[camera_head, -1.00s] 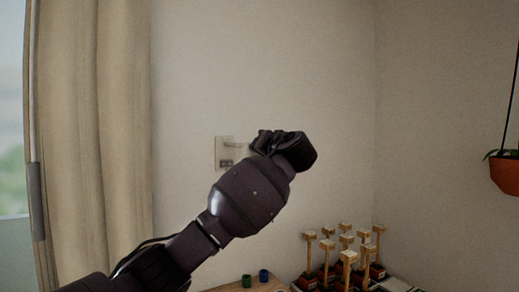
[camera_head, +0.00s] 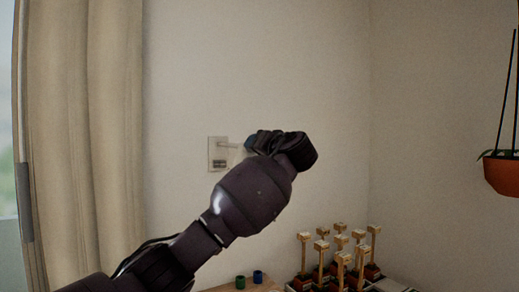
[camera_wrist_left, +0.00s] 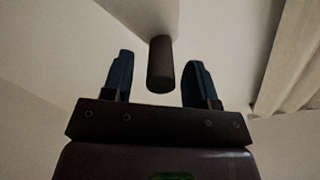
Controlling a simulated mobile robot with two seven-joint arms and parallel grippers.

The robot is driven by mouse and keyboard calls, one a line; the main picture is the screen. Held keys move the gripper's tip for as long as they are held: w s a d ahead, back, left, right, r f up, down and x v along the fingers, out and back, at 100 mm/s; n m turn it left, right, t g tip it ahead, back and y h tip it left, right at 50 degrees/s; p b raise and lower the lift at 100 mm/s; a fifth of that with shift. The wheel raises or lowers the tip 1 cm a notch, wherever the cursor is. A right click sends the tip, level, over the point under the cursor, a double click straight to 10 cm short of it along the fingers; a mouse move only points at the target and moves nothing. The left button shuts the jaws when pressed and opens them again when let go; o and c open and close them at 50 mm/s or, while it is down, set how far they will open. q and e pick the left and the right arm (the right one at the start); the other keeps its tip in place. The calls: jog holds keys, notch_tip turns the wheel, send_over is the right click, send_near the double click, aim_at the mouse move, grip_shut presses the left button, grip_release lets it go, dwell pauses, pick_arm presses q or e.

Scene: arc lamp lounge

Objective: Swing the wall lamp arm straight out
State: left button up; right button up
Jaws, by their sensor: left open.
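The wall lamp's pale mounting plate (camera_head: 217,154) is on the wall left of my left gripper, with a short thin arm (camera_head: 231,146) reaching right from it. The rest of the lamp is hidden behind my gripper and wrist in the head view. My left gripper (camera_head: 252,143) is open at the lamp arm's outer side. In the left wrist view, a dark cylinder (camera_wrist_left: 160,66), apparently part of the lamp, stands between the two spread blue-black fingers (camera_wrist_left: 158,80), with gaps on both sides. My right gripper is not in view.
A beige curtain (camera_head: 85,150) and window are at the left. Several wooden mallet-like pieces (camera_head: 340,250) stand low right of centre, beside a green cup (camera_head: 240,282) and a blue cup (camera_head: 258,276). An orange hanging planter (camera_head: 502,176) is at the right edge.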

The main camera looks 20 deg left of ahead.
pick_arm(q)
jog(key=shift+s+d, duration=0.15)
jog(key=shift+s, duration=0.05)
jog(key=b+v, duration=0.2)
jog(key=v, duration=0.8)
jog(key=shift+s+d, duration=0.1)
